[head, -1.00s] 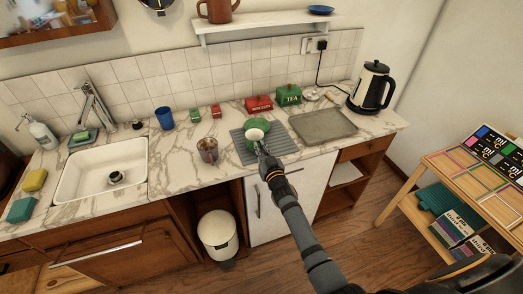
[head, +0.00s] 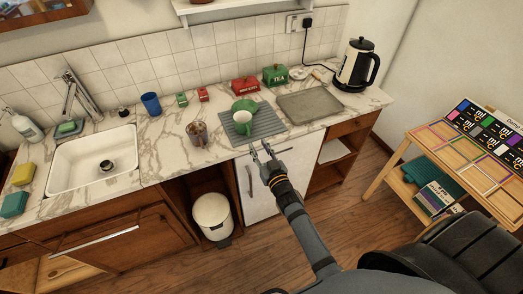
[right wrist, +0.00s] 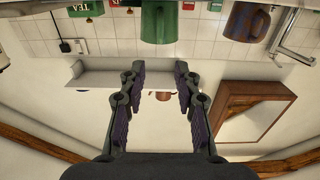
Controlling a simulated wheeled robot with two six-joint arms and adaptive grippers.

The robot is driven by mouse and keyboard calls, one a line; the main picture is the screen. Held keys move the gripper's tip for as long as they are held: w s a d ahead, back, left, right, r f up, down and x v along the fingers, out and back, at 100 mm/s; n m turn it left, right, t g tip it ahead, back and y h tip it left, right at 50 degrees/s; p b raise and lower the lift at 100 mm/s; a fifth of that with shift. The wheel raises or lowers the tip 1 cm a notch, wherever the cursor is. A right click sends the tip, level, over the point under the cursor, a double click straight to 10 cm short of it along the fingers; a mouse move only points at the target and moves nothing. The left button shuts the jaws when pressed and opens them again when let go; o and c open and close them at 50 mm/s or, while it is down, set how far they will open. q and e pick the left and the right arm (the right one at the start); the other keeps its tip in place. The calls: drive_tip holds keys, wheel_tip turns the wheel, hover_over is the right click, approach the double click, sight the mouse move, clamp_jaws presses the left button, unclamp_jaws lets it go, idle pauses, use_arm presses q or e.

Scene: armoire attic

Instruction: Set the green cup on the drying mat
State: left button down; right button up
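The green cup (head: 242,123) stands upright on the grey ribbed drying mat (head: 266,124), near the mat's front left part, with its pale inside showing. A green bowl-like dish (head: 245,104) sits just behind it on the mat. My right gripper (head: 262,148) is open and empty, in front of the counter edge and apart from the cup. In the right wrist view, which looks upside down, the green cup (right wrist: 160,22) is at the top, beyond the spread fingers (right wrist: 160,75) with nothing between them. My left gripper is not in view.
A brown mug (head: 197,133) stands left of the mat, and a blue cup (head: 151,103) is farther left. Red (head: 245,84) and green (head: 276,75) tins stand behind the mat. A grey tray (head: 310,104) lies to its right, with a kettle (head: 357,65) beyond.

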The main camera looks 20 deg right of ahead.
drive_tip(key=shift+s, duration=1.05)
drive_tip(key=s+d+f+g, duration=0.1)
drive_tip(key=s+f+g, duration=0.25)
drive_tip(key=f, duration=0.65)
drive_tip(key=s+d+f+g, duration=0.15)
drive_tip(key=s+f, duration=0.25)
drive_tip(key=f, duration=0.5)
drive_tip(key=s+f+g, duration=0.3)
drive_tip(key=s+f, duration=0.1)
drive_tip(key=f, duration=0.6)
drive_tip(key=s+d+f+g, duration=0.1)
drive_tip(key=s+f+g, duration=0.2)
drive_tip(key=s+f, duration=0.3)
drive_tip(key=s+d+f+g+h, duration=0.1)
drive_tip(key=s+f, duration=0.5)
drive_tip(key=s, duration=0.9)
drive_tip(key=s+d+f+g, duration=0.3)
drive_tip(key=s+f, duration=0.3)
drive_tip(key=s, duration=0.5)
drive_tip(key=shift+s+d+f+g, duration=0.15)
drive_tip(key=shift+s+d+g, duration=0.1)
drive_tip(key=shift+g, duration=0.65)
